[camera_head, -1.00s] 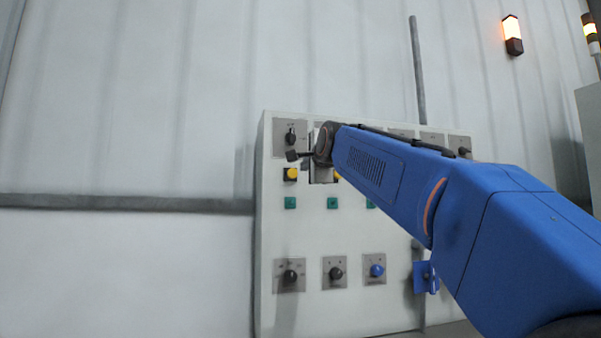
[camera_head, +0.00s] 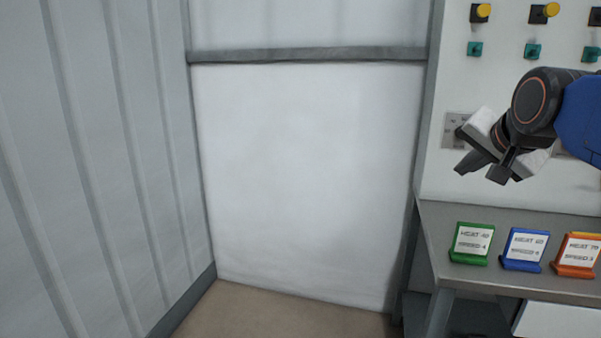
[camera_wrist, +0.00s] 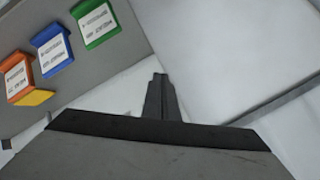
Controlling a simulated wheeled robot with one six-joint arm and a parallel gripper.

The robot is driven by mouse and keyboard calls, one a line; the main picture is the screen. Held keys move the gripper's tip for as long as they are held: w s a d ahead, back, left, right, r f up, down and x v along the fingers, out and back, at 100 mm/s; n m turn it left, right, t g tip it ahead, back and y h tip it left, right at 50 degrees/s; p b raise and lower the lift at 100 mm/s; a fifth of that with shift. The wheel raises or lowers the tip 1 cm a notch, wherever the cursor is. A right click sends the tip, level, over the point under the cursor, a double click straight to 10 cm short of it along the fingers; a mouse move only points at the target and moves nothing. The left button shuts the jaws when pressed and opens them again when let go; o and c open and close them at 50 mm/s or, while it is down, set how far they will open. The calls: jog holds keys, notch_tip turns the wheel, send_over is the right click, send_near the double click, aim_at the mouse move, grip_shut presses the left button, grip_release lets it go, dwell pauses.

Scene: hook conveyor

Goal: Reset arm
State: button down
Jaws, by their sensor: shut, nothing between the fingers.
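My gripper (camera_head: 482,170) is at the right of the head view, in front of the lower part of the white control panel (camera_head: 436,160). It is shut and empty, pointing down and left, with its fingers above the grey table. In the wrist view its shut fingers (camera_wrist: 160,98) are at the middle, with the white wall and floor area beyond. Part of my blue arm runs off the right edge of the head view.
A grey table (camera_head: 440,222) below my gripper bears a green card stand (camera_head: 470,243), a blue one (camera_head: 523,249) and an orange one (camera_head: 576,255). Yellow buttons (camera_head: 551,10) and green buttons (camera_head: 474,48) are on the panel. The floor (camera_head: 270,312) at left is clear.

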jog(key=s+a+f+n+g, duration=0.1)
jog(key=s+f+n+g, duration=0.1)
jog(key=s+f, duration=0.4)
jog(key=s+a+f+n+g, duration=0.2)
jog(key=s+f+n, duration=0.2)
jog(key=f, duration=0.9)
jog(key=s+a+f+n+g+y, duration=0.1)
jog(key=s+a+f+n+g, duration=0.1)
jog(key=s+f, duration=0.7)
jog(key=shift+s+f+n, duration=0.3)
jog(key=shift+s+n, duration=0.15)
jog(key=shift+n, duration=0.35)
